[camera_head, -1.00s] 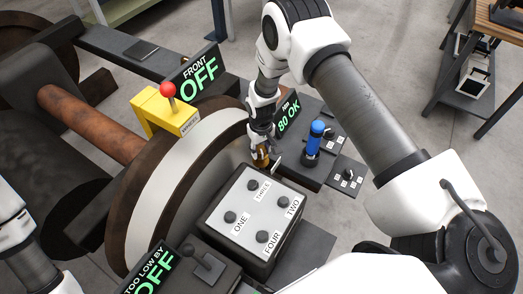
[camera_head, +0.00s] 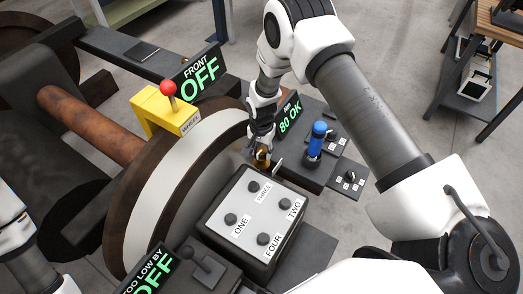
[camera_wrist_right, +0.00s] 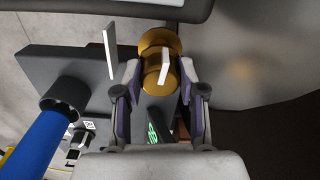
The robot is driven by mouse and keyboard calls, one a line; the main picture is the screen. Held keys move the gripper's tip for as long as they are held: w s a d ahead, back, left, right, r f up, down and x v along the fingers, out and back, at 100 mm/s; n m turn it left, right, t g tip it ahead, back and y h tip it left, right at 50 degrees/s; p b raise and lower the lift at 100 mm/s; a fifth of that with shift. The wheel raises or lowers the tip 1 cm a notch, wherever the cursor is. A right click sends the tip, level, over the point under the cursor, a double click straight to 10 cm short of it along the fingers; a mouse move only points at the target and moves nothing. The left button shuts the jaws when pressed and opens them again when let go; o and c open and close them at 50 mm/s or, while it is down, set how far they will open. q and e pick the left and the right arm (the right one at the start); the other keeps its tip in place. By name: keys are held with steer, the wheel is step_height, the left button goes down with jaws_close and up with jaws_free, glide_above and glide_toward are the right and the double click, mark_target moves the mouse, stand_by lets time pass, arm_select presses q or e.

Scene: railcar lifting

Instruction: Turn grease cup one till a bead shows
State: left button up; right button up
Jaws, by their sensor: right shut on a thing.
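The brass grease cup (camera_head: 263,162) is small in the head view, just behind the panel with knobs. In the right wrist view the brass cup (camera_wrist_right: 180,75) is large, with a pale flat tab across its front. My right gripper (camera_head: 262,146) reaches down from above and is shut on the cup; in the wrist view its fingers (camera_wrist_right: 158,88) lie on both sides of it. Whether a bead shows is too small to tell. Of my left arm only white links show at the lower left; its gripper is out of view.
A panel with knobs ONE to FOUR (camera_head: 262,220) stands in front. A blue-handled tool (camera_head: 317,140) stands right of the cup. The large wheel (camera_head: 160,195) is close on the left. A yellow box with a red knob (camera_head: 178,115) and a sign reading 80 OK (camera_head: 290,117) stand behind.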

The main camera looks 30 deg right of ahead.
mark_target(262, 149)
steer(key=m, duration=0.5)
steer(key=shift+w, duration=0.1)
steer(key=shift+m, duration=0.4)
steer(key=o, duration=1.1)
steer(key=shift+d, duration=0.1)
steer(key=shift+o, duration=0.2)
steer(key=shift+d+f, duration=0.1)
step_height(262, 149, up, 12)
